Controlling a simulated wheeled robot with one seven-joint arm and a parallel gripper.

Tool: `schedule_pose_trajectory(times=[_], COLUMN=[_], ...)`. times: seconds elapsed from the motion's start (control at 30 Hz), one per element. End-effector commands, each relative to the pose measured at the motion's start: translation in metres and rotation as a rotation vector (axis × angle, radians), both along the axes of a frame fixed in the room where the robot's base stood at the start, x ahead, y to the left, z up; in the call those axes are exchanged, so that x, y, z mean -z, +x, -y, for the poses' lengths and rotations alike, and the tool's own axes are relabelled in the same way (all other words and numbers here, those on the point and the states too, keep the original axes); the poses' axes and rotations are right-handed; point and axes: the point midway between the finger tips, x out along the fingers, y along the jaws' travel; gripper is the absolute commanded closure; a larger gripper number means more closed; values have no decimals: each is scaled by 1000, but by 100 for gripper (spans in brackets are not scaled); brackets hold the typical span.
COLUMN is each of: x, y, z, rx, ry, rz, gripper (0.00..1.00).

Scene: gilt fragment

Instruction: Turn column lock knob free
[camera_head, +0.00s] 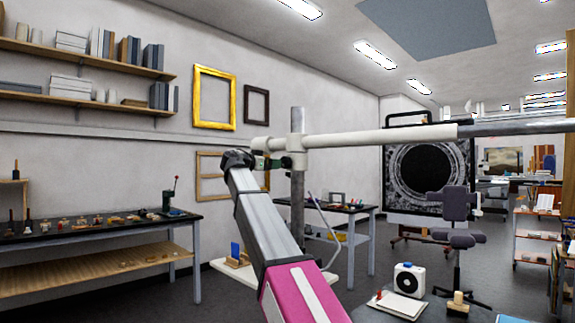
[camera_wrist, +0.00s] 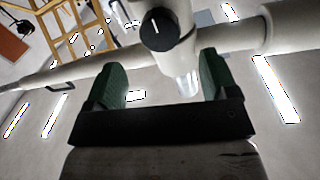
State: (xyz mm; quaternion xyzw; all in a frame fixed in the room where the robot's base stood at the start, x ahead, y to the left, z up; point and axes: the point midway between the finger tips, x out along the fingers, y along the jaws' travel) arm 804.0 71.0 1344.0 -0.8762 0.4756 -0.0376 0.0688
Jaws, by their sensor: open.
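The lock knob (camera_wrist: 161,29) is a round black knob with a short white mark, on a pale collar at the top middle of the wrist view. My gripper (camera_wrist: 162,64) is open, its two green-padded fingers apart. The knob lies between and beyond the fingertips in that view; I see no contact. In the head view my gripper (camera_head: 262,161) is beside the white joint (camera_head: 295,146), where the grey upright column (camera_head: 297,190) meets a horizontal arm (camera_head: 375,137). I cannot make out the knob itself there.
The horizontal arm runs right across the head view, above my arm. A workbench with small tools (camera_head: 90,232) stands at left and another table (camera_head: 345,208) behind the column. A chair (camera_head: 457,215) and a white box-shaped device (camera_head: 409,279) are at right. Open floor lies between.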

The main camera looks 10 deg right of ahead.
Motion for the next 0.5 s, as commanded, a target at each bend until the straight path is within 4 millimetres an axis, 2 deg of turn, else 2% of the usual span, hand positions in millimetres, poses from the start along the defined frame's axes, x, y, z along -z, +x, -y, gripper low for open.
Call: schedule_pose_trajectory(times=[0.3,0.5], x=[-1,-1], y=[32,43], z=[48,66], rx=[2,1], ry=[0,0], rz=[0,0], gripper=[21,21])
